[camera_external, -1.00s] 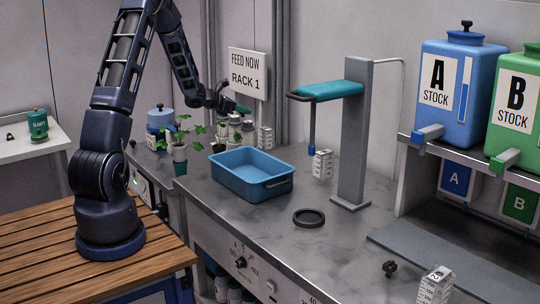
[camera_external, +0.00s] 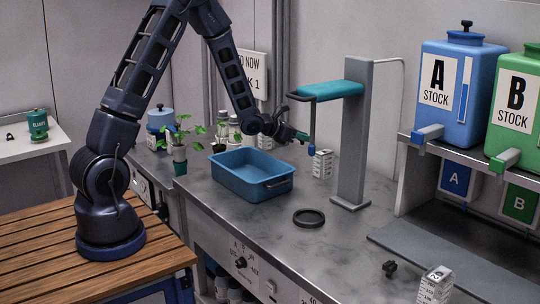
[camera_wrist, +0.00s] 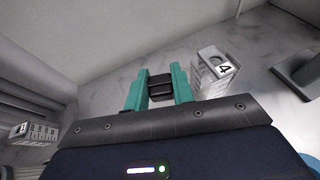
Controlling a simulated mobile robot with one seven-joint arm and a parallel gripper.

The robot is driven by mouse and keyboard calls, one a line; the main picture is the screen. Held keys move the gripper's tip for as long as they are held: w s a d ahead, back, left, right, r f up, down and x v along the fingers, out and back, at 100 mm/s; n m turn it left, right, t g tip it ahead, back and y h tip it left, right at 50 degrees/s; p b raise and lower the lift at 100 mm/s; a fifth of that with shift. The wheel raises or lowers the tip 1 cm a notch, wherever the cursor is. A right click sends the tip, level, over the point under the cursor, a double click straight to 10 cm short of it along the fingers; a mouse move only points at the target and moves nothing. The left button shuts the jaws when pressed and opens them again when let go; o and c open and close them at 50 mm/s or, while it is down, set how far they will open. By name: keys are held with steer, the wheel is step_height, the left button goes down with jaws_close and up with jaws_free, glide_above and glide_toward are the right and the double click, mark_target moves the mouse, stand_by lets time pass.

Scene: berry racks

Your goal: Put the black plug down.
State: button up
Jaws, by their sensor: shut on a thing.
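My gripper (camera_external: 302,136) hangs above the back of the grey counter, right of the blue tub and close to the hanging blue-tipped rod. In the wrist view its two teal fingers (camera_wrist: 159,92) are closed on a small black piece, the black plug (camera_wrist: 160,84). The plug sits between the fingertips, with the counter surface behind it. In the external view the plug is too small and hidden to make out at the gripper.
A blue tub (camera_external: 221,177) stands left of a black ring (camera_external: 309,218). A white marked block (camera_external: 322,170) stands below the gripper, beside a grey post (camera_external: 352,150). Potted plants are at left. A black knob (camera_external: 390,268) and another marked block (camera_external: 434,288) are in front.

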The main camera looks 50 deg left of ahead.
steer(key=s+d+r+m+h, duration=0.1)
steer(key=s+d+r+h, duration=0.15)
steer(key=d, duration=0.65)
steer(key=m+g+h, duration=0.7)
steer(key=m+g, duration=0.6)
steer(key=m, duration=0.1)
glide_above(348, 269)
step_height(348, 269, down, 5)
steer(key=shift+s+f, duration=0.1)
steer(key=shift+f, duration=3.35)
steer(key=shift+f, duration=0.1)
steer(key=o, duration=0.9)
steer(key=shift+o, duration=0.2)
